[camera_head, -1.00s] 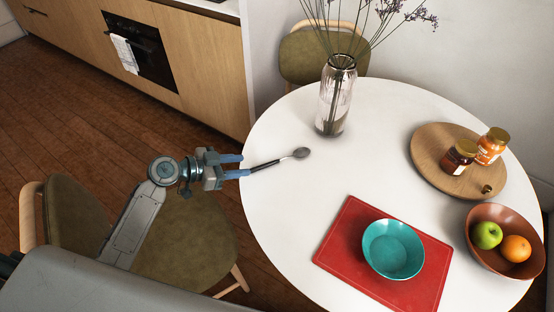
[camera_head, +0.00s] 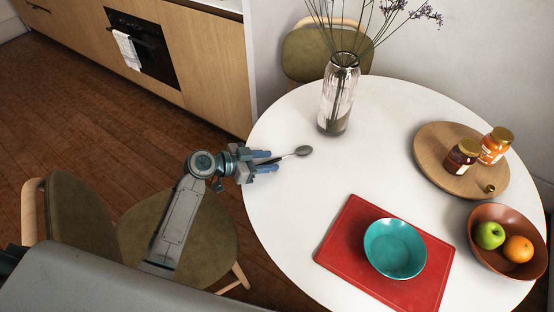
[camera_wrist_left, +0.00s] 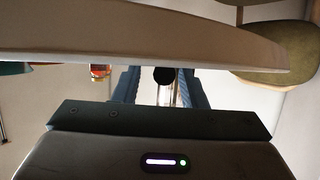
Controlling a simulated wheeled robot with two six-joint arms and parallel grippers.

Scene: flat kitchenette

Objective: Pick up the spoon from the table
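The spoon (camera_head: 302,151) lies near the left edge of the white round table (camera_head: 290,210), its bowl pointing right and its dark handle pointing left over the edge. My left gripper (camera_head: 271,160) is at the table edge with its two blue fingers apart, one on each side of the handle. In the left wrist view, the spoon's dark handle end (camera_wrist_left: 163,77) shows between the spread fingers of the left gripper (camera_wrist_left: 160,86). Contact with the handle cannot be made out. My right gripper is not in view.
A glass vase (camera_head: 338,95) with stems stands behind the spoon. A red mat (camera_head: 340,245) with a teal bowl (camera_head: 394,248), a wooden board (camera_head: 430,150) with jars, and a brown fruit bowl (camera_head: 480,218) are farther right. Chairs (camera_head: 180,225) stand by the table.

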